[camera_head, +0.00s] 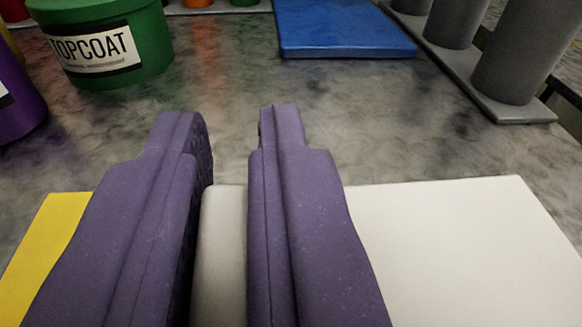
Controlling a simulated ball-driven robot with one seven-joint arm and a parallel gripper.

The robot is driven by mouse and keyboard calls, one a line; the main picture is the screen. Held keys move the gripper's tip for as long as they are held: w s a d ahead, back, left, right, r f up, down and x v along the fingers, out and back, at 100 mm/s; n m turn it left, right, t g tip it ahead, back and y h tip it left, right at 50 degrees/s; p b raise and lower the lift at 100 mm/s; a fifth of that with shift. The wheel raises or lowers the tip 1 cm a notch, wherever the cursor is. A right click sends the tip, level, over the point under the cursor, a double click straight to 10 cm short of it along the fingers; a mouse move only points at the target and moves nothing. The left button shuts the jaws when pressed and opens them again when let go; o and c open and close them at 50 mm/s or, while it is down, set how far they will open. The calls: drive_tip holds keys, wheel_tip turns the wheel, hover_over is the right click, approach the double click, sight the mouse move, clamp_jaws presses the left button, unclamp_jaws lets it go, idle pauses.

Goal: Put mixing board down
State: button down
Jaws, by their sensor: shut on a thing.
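The mixing board (460,245) is a flat white panel that spreads across the bottom of the view, mostly to the right of my fingers. A pale raised piece (221,255), which looks like the board's handle, sits between my two purple fingers. My gripper (232,118) is shut on this piece, and the fingertips reach past the board's far edge. A yellow area (40,245) shows to the left of the fingers; I cannot tell whether it is part of the board. The board's near side is out of view, and I cannot tell if it touches the tabletop.
The mottled grey metal tabletop (400,135) is clear just beyond the board. A green TOPCOAT can (140,30) stands at the far left, with a purple container (18,95) nearer. A blue board (345,35) lies at the back. A rack with grey cylinders (520,60) stands far right.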

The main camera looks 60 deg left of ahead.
drive_tip(key=shift+w+a+f+b, duration=0.1)
drive_tip(key=shift+f+b, duration=0.4)
drive_tip(key=shift+f, duration=0.4)
drive_tip(key=shift+w+a+f+b, duration=0.1)
drive_tip(key=shift+f+b, duration=0.4)
drive_tip(key=shift+f, duration=0.4)
drive_tip(key=shift+f, duration=0.2)
drive_tip(key=c, duration=1.1)
unclamp_jaws()
drive_tip(key=shift+r, duration=0.15)
